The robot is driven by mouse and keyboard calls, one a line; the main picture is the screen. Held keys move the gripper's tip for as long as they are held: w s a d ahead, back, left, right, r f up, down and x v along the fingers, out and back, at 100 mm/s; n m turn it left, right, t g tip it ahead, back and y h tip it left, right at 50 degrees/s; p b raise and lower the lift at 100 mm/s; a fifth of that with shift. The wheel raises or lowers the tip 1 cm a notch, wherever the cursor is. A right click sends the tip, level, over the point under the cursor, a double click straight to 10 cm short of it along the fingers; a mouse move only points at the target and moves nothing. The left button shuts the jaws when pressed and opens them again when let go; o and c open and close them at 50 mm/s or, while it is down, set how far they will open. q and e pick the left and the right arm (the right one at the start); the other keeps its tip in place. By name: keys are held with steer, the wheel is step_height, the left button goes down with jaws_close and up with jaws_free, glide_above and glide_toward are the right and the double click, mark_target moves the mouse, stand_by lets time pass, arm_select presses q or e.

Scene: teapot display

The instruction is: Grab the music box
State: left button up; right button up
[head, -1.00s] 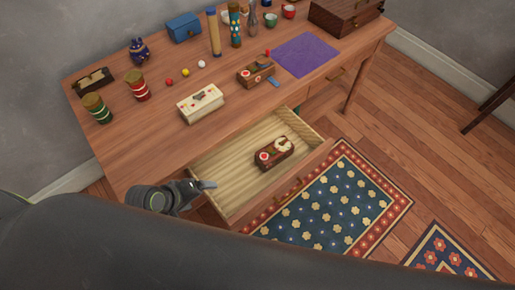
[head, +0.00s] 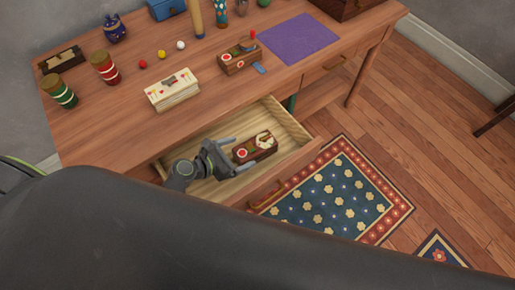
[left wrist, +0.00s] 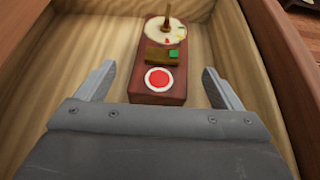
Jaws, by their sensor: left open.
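A small dark-red wooden music box (head: 256,147) lies in the open drawer (head: 293,128). It has a red round button with a white rim, a green part and a pale disc with a peg on top. My left gripper (head: 231,156) is open in the drawer, just left of the box. In the left wrist view the music box (left wrist: 160,92) lies ahead between the two spread fingers, its near end close to the fingertips; I cannot tell whether they touch it. My right gripper is not in view.
The drawer walls (left wrist: 278,70) stand close on both sides. On the desk (head: 122,130) above are a similar wooden box (head: 238,63), a cream box (head: 171,94), a purple mat (head: 300,38), striped jars (head: 104,67) and small balls.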

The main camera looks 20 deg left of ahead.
mark_target(248, 149)
arm_select(q)
steer(key=x, duration=0.5)
steer(key=shift+w+d+r, duration=0.2)
steer(key=shift+d, duration=0.15)
steer(key=shift+r, duration=0.1)
steer(key=c, duration=1.4)
